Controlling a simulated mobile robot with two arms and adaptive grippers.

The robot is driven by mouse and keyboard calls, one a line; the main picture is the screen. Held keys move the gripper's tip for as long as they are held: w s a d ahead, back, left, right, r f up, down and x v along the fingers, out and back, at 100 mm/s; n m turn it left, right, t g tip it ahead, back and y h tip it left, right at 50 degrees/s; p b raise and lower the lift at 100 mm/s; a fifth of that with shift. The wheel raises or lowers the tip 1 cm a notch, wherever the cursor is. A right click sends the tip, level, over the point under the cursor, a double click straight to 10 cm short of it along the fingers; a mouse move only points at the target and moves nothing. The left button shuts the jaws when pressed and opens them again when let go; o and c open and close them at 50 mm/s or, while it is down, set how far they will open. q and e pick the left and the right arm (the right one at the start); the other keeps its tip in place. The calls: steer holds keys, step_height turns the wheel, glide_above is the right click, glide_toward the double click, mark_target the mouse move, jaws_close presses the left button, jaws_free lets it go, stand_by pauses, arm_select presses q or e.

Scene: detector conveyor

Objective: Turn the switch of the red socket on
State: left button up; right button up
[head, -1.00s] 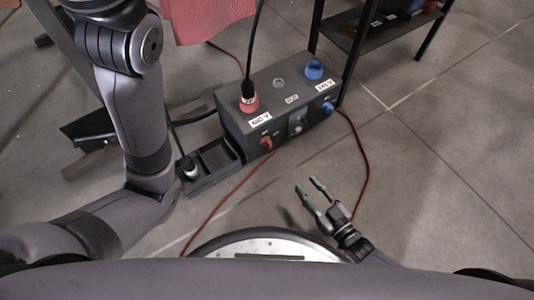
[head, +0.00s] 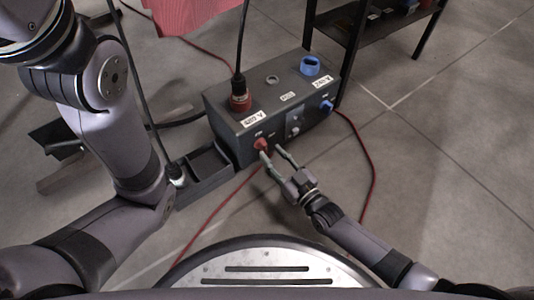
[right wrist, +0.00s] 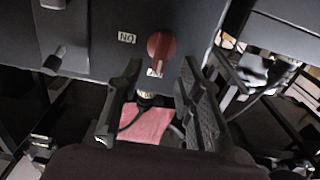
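The red socket (head: 240,104) is on top of a dark grey box (head: 225,110), labelled 420 V, with a black plug and cable in it. Its red rotary switch (head: 261,143) is on the box's front face. My right gripper (head: 271,153) is open, its fingertips close to the switch. In the right wrist view the red switch (right wrist: 160,47) shows between and just beyond the fingers (right wrist: 158,80), beside an upside-down "ON" label. I cannot tell contact or which position the switch is in. My left arm rises at the left; its gripper is out of view.
A blue socket (head: 310,67) and blue switch (head: 326,106) are on the box's right end. A dark tray (head: 205,165) adjoins the box's left. Red cables lie on the floor. A black shelf (head: 370,40) stands behind right. The floor at right is clear.

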mark_target(266, 148)
steer(key=shift+b+x, duration=0.65)
steer(key=shift+x, duration=1.2)
steer(key=shift+c, duration=0.5)
jaws_close()
